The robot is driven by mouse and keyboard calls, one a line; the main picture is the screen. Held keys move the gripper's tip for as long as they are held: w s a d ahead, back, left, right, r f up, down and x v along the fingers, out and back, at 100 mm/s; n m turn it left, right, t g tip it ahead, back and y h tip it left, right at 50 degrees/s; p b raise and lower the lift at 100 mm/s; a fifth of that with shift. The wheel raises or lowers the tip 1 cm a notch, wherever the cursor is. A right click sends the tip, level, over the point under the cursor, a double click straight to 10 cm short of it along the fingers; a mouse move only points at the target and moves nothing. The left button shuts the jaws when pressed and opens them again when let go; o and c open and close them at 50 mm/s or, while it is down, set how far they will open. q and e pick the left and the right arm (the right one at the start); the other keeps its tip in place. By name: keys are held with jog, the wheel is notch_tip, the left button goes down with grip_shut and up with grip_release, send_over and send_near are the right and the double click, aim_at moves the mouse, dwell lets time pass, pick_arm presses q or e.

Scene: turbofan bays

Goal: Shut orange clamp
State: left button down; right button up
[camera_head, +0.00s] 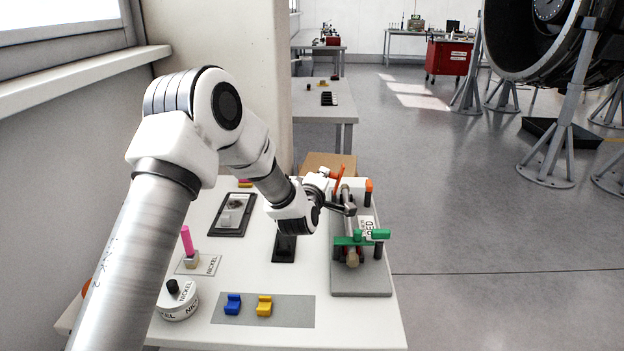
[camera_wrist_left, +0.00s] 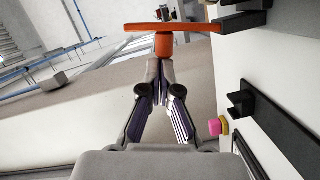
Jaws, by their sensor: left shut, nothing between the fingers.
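The orange clamp (camera_head: 339,178) is at the far end of a grey fixture on the white table, its orange arm standing up at a tilt. In the left wrist view its orange bar (camera_wrist_left: 185,27) lies across the top, with a short orange stem just beyond my fingertips. My left gripper (camera_head: 348,208) is shut and empty, reaching over the fixture from the left, near the orange clamp. It also shows in the left wrist view (camera_wrist_left: 162,68); whether its tips touch the stem I cannot tell. My right gripper is not in view.
A green clamp (camera_head: 362,238) lies across a rod at the near end of the grey fixture (camera_head: 360,287). Blue (camera_head: 233,304) and yellow (camera_head: 264,306) blocks sit on a grey mat. A black-framed tray (camera_head: 231,215) lies left. The table's right edge is close to the fixture.

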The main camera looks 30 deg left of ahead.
aim_at(342, 171)
pick_arm(q)
jog(key=d+m+p, duration=0.1)
jog(key=m, duration=0.1)
jog(key=w+d+m+g+p, duration=0.1)
jog(key=m+p, duration=0.1)
jog(key=w+d+r+m+g+y+p, duration=0.1)
jog(key=d+m+p, duration=0.1)
jog(key=m, duration=0.1)
jog(key=shift+w, duration=0.25)
jog(key=shift+w+d+f+m+g+p, duration=0.3)
jog(key=shift+d+m, duration=0.2)
jog(key=shift+m, duration=0.2)
jog(key=shift+w+d+f, duration=0.1)
jog(key=shift+d+f, duration=0.05)
jog(key=shift+w+d+f+b, duration=0.4)
jog(key=shift+d+f, duration=0.25)
jog(key=shift+d, duration=0.05)
jog(key=shift+f, duration=0.1)
notch_tip(342, 171, up, 10)
